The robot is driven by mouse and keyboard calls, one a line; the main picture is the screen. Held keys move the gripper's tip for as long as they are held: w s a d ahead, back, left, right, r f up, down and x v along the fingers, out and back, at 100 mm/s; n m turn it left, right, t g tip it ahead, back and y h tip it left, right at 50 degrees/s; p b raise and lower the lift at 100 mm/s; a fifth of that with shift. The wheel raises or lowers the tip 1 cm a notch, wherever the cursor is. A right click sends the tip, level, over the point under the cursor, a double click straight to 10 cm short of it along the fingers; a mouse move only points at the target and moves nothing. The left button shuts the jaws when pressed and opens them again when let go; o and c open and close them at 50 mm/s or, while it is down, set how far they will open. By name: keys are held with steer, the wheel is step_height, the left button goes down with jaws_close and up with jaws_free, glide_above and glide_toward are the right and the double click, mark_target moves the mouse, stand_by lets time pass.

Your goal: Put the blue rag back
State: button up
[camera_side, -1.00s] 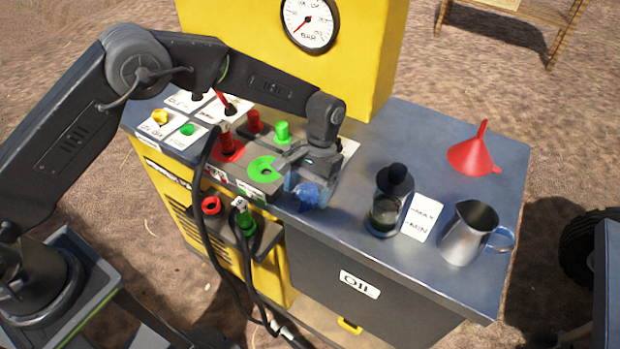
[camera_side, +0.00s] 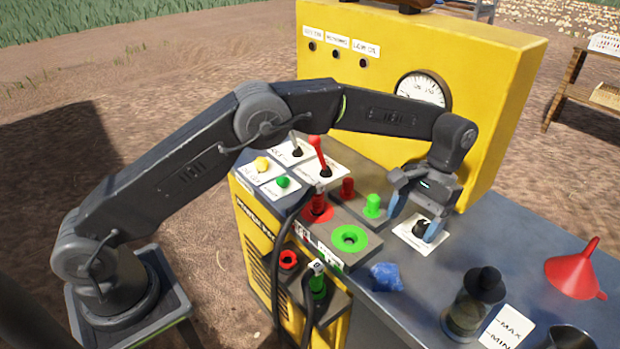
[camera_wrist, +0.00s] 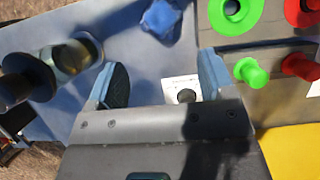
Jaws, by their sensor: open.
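The blue rag (camera_side: 386,277) lies crumpled on the blue bench top (camera_side: 480,235), near its front edge, in front of the green-ringed socket. It also shows at the top of the wrist view (camera_wrist: 162,18). My gripper (camera_side: 416,218) is open and empty of the rag, behind it. Its blue fingers are spread on either side of a black knob (camera_side: 421,227) on a white card. In the wrist view the knob (camera_wrist: 186,96) shows between the open fingers (camera_wrist: 160,78); I cannot tell whether they touch it.
Red and green plugs (camera_side: 372,205) stand left of my gripper. A glass jar with a black top (camera_side: 466,308), a MAX/MIN card (camera_side: 506,327) and a red funnel (camera_side: 577,270) are to the right. The yellow gauge panel (camera_side: 470,110) rises behind. Hoses hang at the front.

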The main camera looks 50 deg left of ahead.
steer(key=s+a+r+t, duration=0.2)
steer(key=s+a+r, duration=0.3)
steer(key=r, duration=0.3)
steer(key=s+a+r+t, duration=0.35)
steer(key=a+r, duration=0.25)
steer(key=r, duration=0.2)
steer(key=s+a+f+t, duration=0.1)
steer(key=s+a, duration=0.3)
steer(key=s, duration=0.5)
steer(key=s+a+f+t, duration=0.1)
steer(key=s+a+t, duration=0.2)
steer(key=s, duration=0.7)
steer(key=shift+s+a+f+t, duration=0.15)
steer(key=shift+a+f+t, duration=0.05)
steer(key=shift+a+t, duration=0.15)
